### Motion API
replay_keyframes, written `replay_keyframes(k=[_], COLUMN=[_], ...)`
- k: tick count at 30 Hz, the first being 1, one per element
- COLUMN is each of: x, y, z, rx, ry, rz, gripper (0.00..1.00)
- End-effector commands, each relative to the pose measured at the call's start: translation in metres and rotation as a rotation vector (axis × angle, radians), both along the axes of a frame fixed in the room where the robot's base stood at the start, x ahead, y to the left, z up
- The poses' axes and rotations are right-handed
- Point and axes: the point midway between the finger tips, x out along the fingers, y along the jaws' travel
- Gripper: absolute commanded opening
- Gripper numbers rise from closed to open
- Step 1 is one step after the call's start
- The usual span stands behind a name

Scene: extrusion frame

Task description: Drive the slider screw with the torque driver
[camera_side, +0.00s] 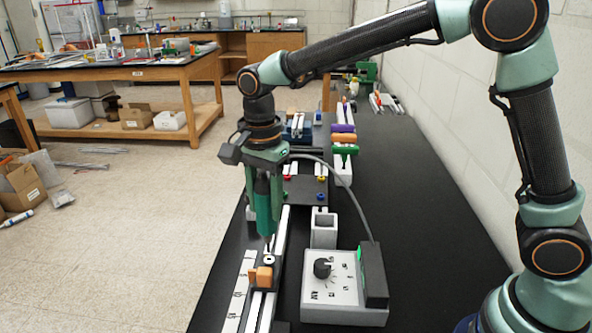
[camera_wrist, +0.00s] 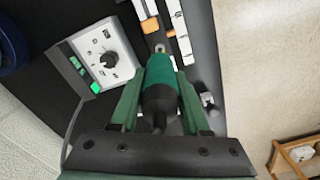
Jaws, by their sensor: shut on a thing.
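My gripper (camera_side: 264,190) is shut on the green torque driver (camera_side: 264,213), which hangs upright with its bit pointing down. The driver also shows between the fingers in the wrist view (camera_wrist: 160,85). Below it is the slider (camera_side: 268,261), a dark block with a light round top and an orange tab (camera_side: 261,277), on a pale extrusion rail (camera_side: 278,240). The bit tip is at or just above the slider's round top; I cannot tell whether it touches the screw. In the wrist view the driver's body hides most of the slider; the orange tab (camera_wrist: 150,26) shows beside it.
A grey controller box (camera_side: 335,290) with a black knob and a green-lit display stands right of the rail. A cable runs from it toward the driver. A grey square holder (camera_side: 324,229) stands behind it. Racks with coloured handles (camera_side: 344,150) are farther back. The black bench is clear at right.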

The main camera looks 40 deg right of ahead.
Motion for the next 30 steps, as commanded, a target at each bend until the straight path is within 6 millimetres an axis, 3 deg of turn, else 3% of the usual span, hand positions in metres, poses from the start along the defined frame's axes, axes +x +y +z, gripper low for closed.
replay_keyframes(k=[8, 21, 30], x=[0.001, 0.001, 0.001], y=[0.0, 0.0, 0.0], z=[0.003, 0.03, 0.031], rx=[0.001, 0.001, 0.001], ry=[-0.003, -0.004, -0.003], rz=[0.0, 0.0, 0.0], gripper=[0.0, 0.0, 0.0])
